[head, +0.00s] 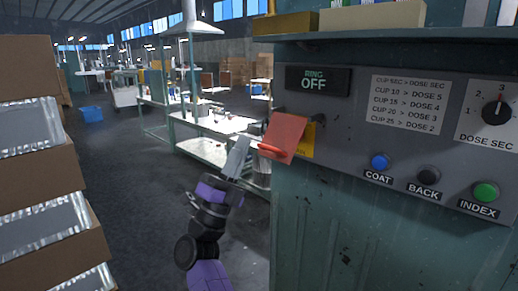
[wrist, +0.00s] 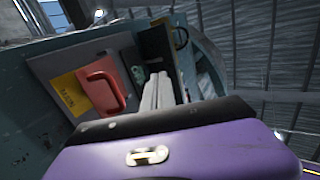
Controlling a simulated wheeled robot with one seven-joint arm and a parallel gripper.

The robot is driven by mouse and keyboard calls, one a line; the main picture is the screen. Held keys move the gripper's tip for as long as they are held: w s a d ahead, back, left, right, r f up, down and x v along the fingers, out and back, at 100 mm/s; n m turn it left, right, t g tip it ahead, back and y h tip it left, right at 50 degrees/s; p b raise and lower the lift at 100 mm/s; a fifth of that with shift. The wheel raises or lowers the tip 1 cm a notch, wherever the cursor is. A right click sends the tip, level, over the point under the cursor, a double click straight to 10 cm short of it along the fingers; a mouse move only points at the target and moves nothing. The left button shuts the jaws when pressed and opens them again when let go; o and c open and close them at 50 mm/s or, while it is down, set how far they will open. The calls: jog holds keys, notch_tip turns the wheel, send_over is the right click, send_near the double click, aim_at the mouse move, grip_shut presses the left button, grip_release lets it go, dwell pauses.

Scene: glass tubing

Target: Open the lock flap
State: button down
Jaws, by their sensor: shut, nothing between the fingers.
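The lock flap is a red plate (head: 284,136) at the left end of the grey control panel, with a red bar handle (head: 271,149) at its lower left. It also shows in the wrist view (wrist: 101,88), left of my fingers. A yellow label (head: 307,142) shows partly behind it. The flap slants outward from the panel in the head view; what lies behind it is hidden. My gripper (head: 243,143) is shut and empty, just left of the flap's handle. Its pale fingers show in the wrist view (wrist: 158,90). I cannot tell whether they touch the handle.
Stacked boxes (head: 45,150) stand at the left. Open floor lies between.

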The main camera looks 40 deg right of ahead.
notch_tip(320, 180, down, 11)
jog(key=a+m+g+y+b, duration=0.15)
jog(key=m+y, duration=0.25)
jog(key=m, duration=1.4)
jog(key=p+x, duration=0.4)
jog(key=x, duration=0.6)
jog(key=shift+h, duration=0.3)
jog(key=shift+a, duration=0.1)
